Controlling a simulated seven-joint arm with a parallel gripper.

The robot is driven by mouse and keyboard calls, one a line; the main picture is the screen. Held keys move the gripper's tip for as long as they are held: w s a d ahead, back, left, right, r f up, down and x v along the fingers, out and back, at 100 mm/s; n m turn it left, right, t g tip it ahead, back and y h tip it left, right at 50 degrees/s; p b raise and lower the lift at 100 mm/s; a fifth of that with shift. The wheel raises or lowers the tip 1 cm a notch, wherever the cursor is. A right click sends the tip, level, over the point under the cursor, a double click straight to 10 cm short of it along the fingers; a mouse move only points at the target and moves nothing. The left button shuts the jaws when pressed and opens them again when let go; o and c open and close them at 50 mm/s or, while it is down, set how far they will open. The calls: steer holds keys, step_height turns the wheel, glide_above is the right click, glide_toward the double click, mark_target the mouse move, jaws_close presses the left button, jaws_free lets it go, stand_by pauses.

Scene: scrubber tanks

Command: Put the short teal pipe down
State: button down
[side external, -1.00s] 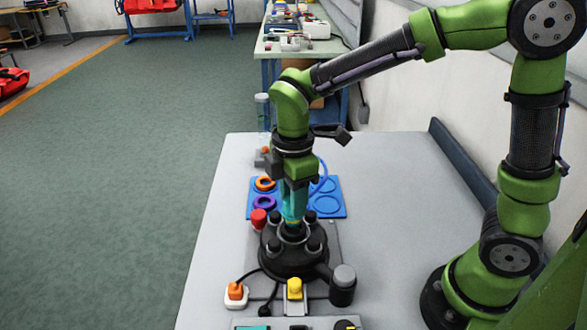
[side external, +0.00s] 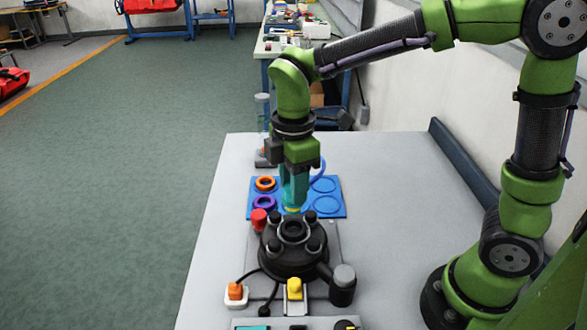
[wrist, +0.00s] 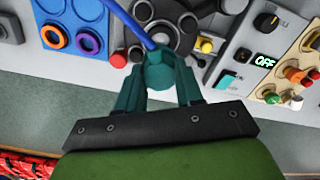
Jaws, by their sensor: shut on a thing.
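My gripper (side external: 293,190), with teal fingers, is shut on the short teal pipe. The fingers hide most of the pipe in the side view, where a yellow lower end (side external: 292,209) shows below them. In the wrist view the teal pipe (wrist: 160,74) sits between the two fingertips. The pipe is above and slightly behind the round opening of the black tank (side external: 293,262), apart from it. The opening shows clear and dark in the side view.
A blue board (side external: 326,204) with round outlines holds an orange ring (side external: 265,184) and a purple ring (side external: 264,202). A red knob (side external: 259,219) stands beside the tank. The grey tabletop (side external: 400,200) at right is clear.

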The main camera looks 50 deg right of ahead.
steer(key=s+d+f+m, duration=0.3)
steer(key=d+f, duration=0.1)
steer(key=d, duration=0.6)
steer(key=s+d+f+m, duration=0.2)
steer(key=d+f, duration=0.2)
steer(key=d, duration=0.6)
steer(key=shift+w+d+f, duration=0.55)
steer(key=shift+w+f, duration=0.3)
steer(key=shift+w, duration=1.75)
steer(key=shift+w+d+f, duration=0.55)
steer(key=shift+w+f, duration=0.35)
steer(key=shift+w, duration=1.65)
steer(key=shift+w+d+f, duration=0.55)
steer(key=shift+w+f, duration=0.3)
steer(key=shift+w, duration=1.75)
steer(key=shift+f, duration=0.1)
steer(key=c, duration=0.7)
jaws_free()
steer(key=shift+c, duration=0.2)
